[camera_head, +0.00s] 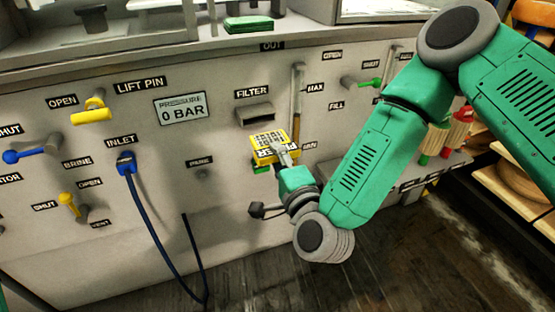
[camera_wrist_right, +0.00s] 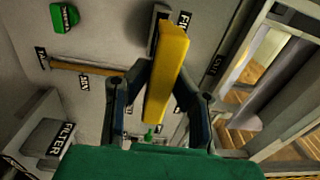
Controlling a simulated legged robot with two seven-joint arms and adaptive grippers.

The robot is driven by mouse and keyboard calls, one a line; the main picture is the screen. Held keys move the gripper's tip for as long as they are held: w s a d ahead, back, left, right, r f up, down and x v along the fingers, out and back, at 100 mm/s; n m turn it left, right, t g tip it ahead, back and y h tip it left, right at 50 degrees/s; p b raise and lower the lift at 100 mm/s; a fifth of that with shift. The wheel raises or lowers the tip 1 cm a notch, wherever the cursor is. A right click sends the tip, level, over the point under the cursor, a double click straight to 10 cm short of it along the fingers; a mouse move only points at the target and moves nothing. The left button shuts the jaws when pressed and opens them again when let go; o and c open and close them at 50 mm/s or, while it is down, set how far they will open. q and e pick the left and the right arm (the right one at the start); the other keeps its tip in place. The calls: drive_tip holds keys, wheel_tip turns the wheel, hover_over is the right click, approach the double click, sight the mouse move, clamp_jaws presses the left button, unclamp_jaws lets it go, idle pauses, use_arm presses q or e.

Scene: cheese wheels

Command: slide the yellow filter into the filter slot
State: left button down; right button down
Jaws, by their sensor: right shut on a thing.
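The yellow filter (camera_head: 268,143) is a flat block with dark lettering and a grid on its face. My right gripper (camera_head: 281,152) is shut on it and holds it just below the filter slot (camera_head: 255,114), outside it. The slot is a grey protruding housing under the FILTER label. In the right wrist view the filter (camera_wrist_right: 168,75) stands edge-on between the fingers of the right gripper (camera_wrist_right: 158,88). The slot housing (camera_wrist_right: 48,137) shows there at the lower left, apart from the filter. My left gripper is not in view.
A vertical gauge (camera_head: 297,105) is right of the slot. The blue inlet plug (camera_head: 126,160) with its hose hangs at the left, near yellow (camera_head: 92,113) and blue (camera_head: 25,154) handles. A green-tipped lever (camera_head: 368,83) is at upper right. Shelves with cheese wheels (camera_head: 520,185) stand at far right.

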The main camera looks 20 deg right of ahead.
sight(271, 137)
drive_tip(key=shift+d, duration=0.2)
drive_tip(key=shift+w+d, duration=0.25)
drive_tip(key=shift+w, duration=0.1)
drive_tip(key=shift+w+a, duration=0.2)
drive_tip(key=shift+w, duration=0.9)
drive_tip(key=shift+w+a, duration=0.2)
drive_tip(key=shift+w, duration=0.85)
drive_tip(key=shift+w+d, duration=0.15)
drive_tip(key=shift+w, duration=0.2)
drive_tip(key=w+b, duration=0.1)
drive_tip(key=w, duration=0.5)
drive_tip(key=shift+w, duration=0.25)
idle(1.9)
